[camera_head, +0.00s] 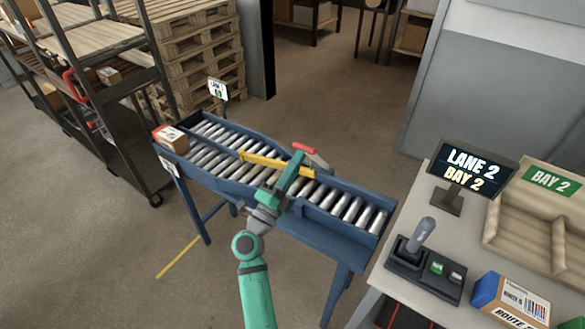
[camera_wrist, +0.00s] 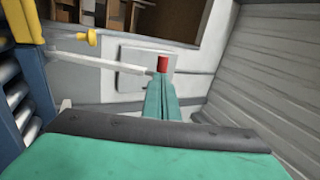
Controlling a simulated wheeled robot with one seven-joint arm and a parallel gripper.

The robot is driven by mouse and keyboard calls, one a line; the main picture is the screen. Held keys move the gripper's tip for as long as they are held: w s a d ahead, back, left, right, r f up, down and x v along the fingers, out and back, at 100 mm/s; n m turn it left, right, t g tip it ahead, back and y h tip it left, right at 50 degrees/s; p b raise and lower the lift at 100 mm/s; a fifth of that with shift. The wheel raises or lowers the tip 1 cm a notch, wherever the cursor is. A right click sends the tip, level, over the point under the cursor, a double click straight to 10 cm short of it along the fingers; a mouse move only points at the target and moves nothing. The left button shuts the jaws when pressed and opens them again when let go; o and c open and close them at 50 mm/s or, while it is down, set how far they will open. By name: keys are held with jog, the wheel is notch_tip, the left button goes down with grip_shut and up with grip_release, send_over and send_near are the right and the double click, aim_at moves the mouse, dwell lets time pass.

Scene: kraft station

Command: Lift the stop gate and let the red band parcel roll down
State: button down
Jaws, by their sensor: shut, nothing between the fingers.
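The red band parcel (camera_head: 171,139), a brown box with a red edge, is at the far left end of the blue roller conveyor (camera_head: 222,180). The stop gate shows as a yellow bar (camera_head: 262,160) lying across the rollers. My gripper (camera_head: 298,158) is over the conveyor at the right part of the bar and hides some of it. Its green fingers are together in the wrist view (camera_wrist: 163,85), with nothing held. A red piece (camera_head: 304,149) shows at the fingertips; I cannot tell whether they touch the gate. A yellow part (camera_wrist: 22,20) also shows in the wrist view.
A desk at the right holds a "LANE 2 BAY 2" screen (camera_head: 467,171), a joystick box (camera_head: 424,262), a blue-and-brown parcel (camera_head: 511,300) and a wooden bay tray (camera_head: 535,225). A shelf rack and pallets (camera_head: 200,50) stand at the left. The rollers right of the bar are clear.

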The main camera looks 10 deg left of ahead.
dwell(0.3)
jog(key=r+x, duration=0.1)
jog(key=x, duration=1.2)
jog(key=shift+r, duration=0.2)
jog(key=shift+a, duration=0.15)
